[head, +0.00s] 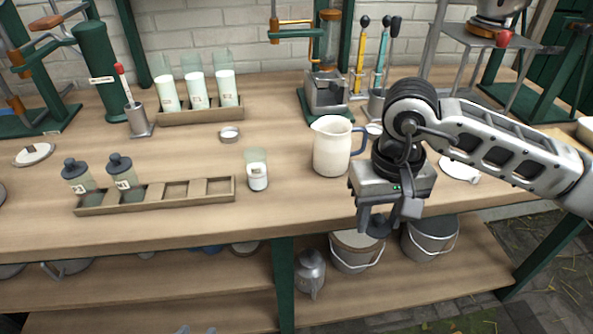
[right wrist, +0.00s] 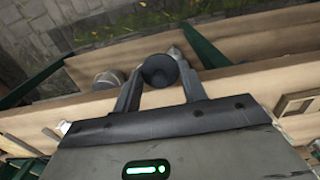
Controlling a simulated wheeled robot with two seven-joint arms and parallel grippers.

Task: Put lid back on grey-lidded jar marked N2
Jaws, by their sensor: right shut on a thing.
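My right gripper (head: 378,222) is shut on a dark grey knobbed lid (right wrist: 160,71), held in front of the bench's front edge; the lid also shows in the head view (head: 376,227). An open glass jar (head: 257,172) with white contents and a small label stands upright on the bench, left of the gripper and apart from it. I cannot read its label surely. Two grey-lidded jars (head: 77,177) (head: 122,172) stand in the left part of a wooden tray (head: 160,206); their marks are too small to be sure of.
A cream jug (head: 332,148) stands between the open jar and my right arm. A small round metal dish (head: 229,134) lies behind the jar. Several tall glass jars stand in a back rack (head: 200,116). The tray's right compartments are empty. Buckets (head: 356,251) sit on the lower shelf.

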